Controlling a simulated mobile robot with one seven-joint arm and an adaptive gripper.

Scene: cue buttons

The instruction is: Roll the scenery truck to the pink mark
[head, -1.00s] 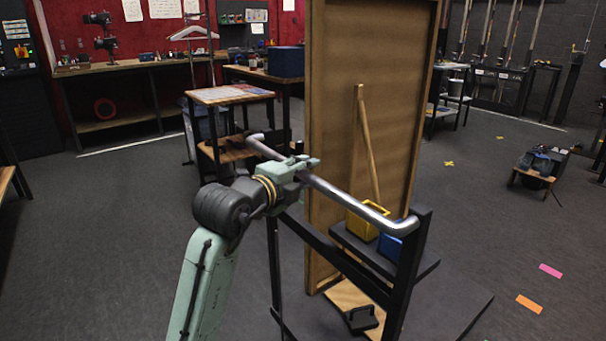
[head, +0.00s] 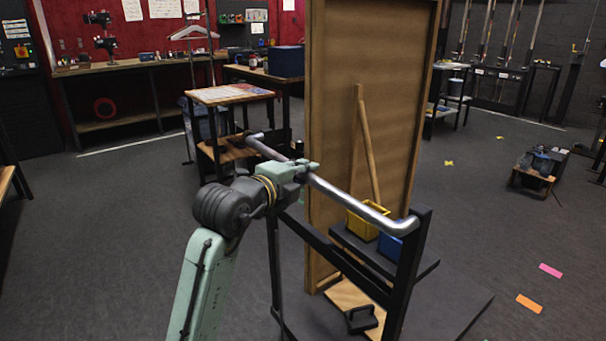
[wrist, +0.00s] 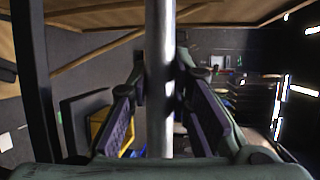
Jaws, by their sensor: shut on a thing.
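The scenery truck (head: 462,297) is a dark wheeled-style platform with a tall brown wooden flat (head: 385,75), a black frame and a silver push bar (head: 345,198). My gripper (head: 305,170) is shut around the push bar, left of its middle bend to the frame. In the wrist view the bar (wrist: 160,120) runs between the two fingers. The pink mark (head: 550,270) is a small strip on the floor to the right of the truck, apart from its platform edge. The truck's wheels are hidden.
An orange mark (head: 529,303) lies just nearer than the pink one. Yellow crosses (head: 448,163) are farther back. A low stand with dark equipment (head: 538,168) is at the right. A small table (head: 228,94) stands behind the bar.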

